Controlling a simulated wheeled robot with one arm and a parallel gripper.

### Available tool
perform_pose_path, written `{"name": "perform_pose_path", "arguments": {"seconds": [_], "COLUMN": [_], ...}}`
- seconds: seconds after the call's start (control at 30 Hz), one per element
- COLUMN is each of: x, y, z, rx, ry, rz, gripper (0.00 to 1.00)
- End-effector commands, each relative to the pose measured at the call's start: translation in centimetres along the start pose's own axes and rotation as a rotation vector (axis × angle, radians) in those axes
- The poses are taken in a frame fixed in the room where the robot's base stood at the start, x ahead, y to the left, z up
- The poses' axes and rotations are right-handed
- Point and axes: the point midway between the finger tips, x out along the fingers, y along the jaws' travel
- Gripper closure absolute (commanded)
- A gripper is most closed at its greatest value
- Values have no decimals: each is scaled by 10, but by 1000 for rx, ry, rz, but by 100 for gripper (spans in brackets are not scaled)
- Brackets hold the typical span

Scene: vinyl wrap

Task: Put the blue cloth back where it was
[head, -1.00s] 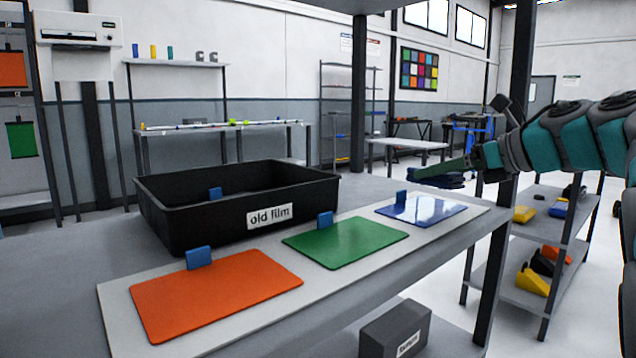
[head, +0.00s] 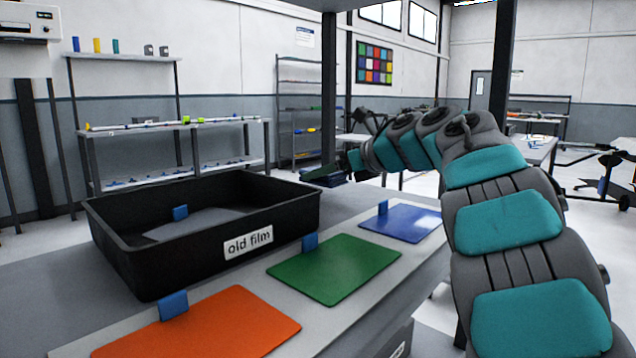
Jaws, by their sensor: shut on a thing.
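My gripper (head: 324,171) is at the end of my arm, which reaches in from the right. It is shut on the blue cloth (head: 334,181), a small, dark, bunched shape just under the fingers. The cloth hangs in view behind the blue panel (head: 408,222), beyond the right end of the black bin (head: 285,222). The fingers and most of the cloth are small and dark, so the exact grip is hard to see.
The bin, labelled "old film", stands on the grey table. Orange (head: 215,328), green (head: 338,268) and blue panels lie on a pale strip in front, each with a blue block at its back edge. A shelving rack (head: 305,100) and a long bench (head: 165,125) stand behind.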

Motion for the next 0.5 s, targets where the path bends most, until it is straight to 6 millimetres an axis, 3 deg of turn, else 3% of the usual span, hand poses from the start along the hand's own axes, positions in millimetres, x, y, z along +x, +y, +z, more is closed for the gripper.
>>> {"name": "perform_pose_path", "arguments": {"seconds": [0.23, 0.5], "x": [20, 30], "y": [3, 3], "z": [4, -21], "rx": [0, 2], "ry": [1, 1], "rz": [2, 1], "gripper": [73, 73]}}
